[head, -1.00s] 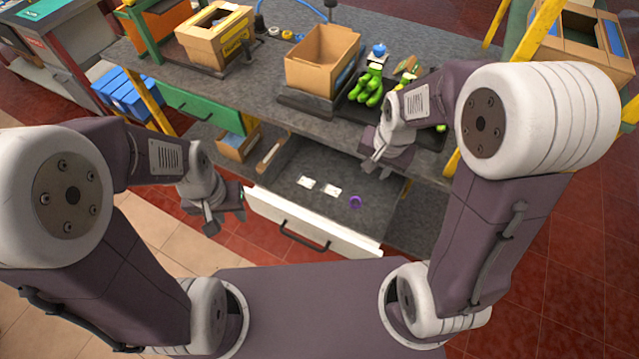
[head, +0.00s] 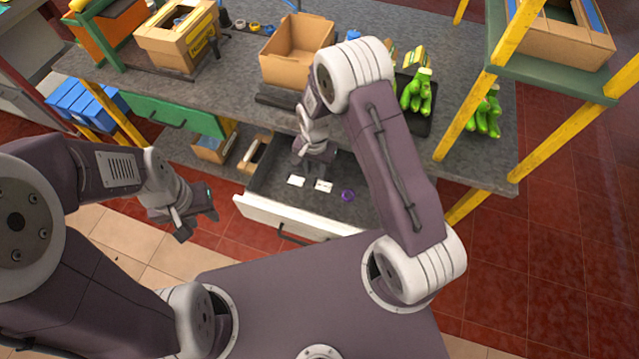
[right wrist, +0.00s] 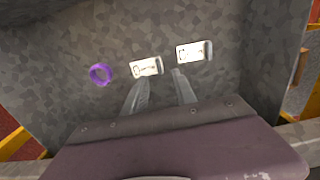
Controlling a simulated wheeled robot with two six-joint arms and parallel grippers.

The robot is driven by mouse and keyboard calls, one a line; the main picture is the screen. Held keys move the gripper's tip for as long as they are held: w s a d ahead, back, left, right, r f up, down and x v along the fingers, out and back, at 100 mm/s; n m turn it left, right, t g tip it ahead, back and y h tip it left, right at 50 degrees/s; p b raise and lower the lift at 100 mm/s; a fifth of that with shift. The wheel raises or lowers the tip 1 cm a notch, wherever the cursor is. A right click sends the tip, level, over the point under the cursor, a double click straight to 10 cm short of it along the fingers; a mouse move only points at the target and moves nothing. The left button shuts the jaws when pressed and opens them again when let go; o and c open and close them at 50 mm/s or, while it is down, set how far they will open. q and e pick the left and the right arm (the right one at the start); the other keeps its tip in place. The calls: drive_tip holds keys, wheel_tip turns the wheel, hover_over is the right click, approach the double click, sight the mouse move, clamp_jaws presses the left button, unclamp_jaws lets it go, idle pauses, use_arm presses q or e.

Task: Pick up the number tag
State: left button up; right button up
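Two white number tags lie flat in the open drawer; the head view shows a left tag (head: 296,181) and a right tag (head: 324,186). In the right wrist view they are printed cards, one (right wrist: 147,67) just beyond my fingertips and one (right wrist: 191,53) further right. Their print is too small to read. My right gripper (head: 304,163) hangs over the drawer behind the tags; in the right wrist view its two fingers (right wrist: 158,76) are apart with nothing between them. My left gripper (head: 200,215) is left of the drawer, its finger opening unclear.
A purple ring (head: 348,196) lies beside the tags. The drawer's white front (head: 285,218) is pulled out below the grey bench. A cardboard box (head: 296,50) and green plush-like things (head: 416,92) stand on the bench. Yellow posts (head: 490,90) rise at right.

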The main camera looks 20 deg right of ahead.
sight(315, 180)
wheel_tip(315, 180, down, 5)
drive_tip(key=shift+r, duration=0.15)
drive_tip(key=shift+s, duration=0.1)
clamp_jaws()
drive_tip(key=shift+r, duration=0.1)
